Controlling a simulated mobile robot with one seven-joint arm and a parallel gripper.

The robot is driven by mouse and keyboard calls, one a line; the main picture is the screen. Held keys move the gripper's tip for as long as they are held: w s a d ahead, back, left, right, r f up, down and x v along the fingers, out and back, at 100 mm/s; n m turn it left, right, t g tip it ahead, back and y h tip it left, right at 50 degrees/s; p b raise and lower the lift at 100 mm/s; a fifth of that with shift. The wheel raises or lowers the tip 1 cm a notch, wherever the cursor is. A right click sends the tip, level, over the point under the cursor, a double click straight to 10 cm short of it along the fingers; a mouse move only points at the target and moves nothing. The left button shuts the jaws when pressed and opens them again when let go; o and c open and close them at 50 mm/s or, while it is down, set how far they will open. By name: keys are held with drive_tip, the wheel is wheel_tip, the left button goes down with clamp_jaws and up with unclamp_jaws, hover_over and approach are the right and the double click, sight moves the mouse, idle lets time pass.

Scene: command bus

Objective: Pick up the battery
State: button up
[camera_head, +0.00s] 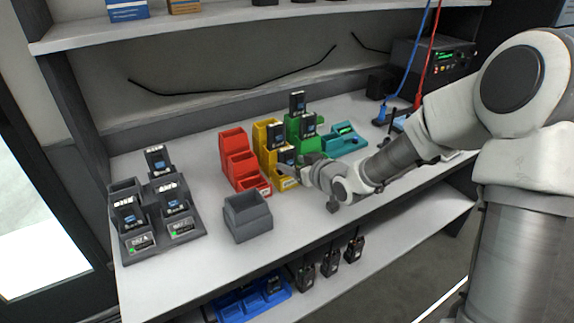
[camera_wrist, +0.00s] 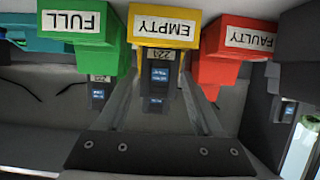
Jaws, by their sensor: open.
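Black batteries with blue labels stand in the yellow EMPTY bin (camera_head: 262,150): a front battery (camera_head: 286,156) and one behind it (camera_head: 275,135). My gripper (camera_head: 296,174) is low in front of this bin, by the front battery, and partly hidden by its own wrist. In the wrist view, which is upside down, the yellow bin (camera_wrist: 165,27) is centred. A battery (camera_wrist: 159,74) shows between the two pale fingers of my open gripper (camera_wrist: 157,92); I cannot tell whether they touch it. More batteries stand in the green FULL bin (camera_head: 308,126).
A red FAULTY bin (camera_head: 236,160) stands left of the yellow one, a teal bin (camera_head: 345,140) right of the green. A grey empty box (camera_head: 247,216) and a charger (camera_head: 190,228) with several batteries are at left. Radios (camera_head: 330,262) stand on the lower shelf.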

clamp_jaws()
drive_tip(key=shift+r+p, duration=0.3)
drive_tip(key=shift+r, duration=0.35)
drive_tip(key=s+d+r+p, duration=0.4)
drive_tip(key=d+r+p, duration=0.3)
drive_tip(key=d+r, duration=0.2)
drive_tip(key=shift+s+d+r, duration=0.3)
drive_tip(key=shift+d+r, duration=0.05)
drive_tip(key=shift+d, duration=0.55)
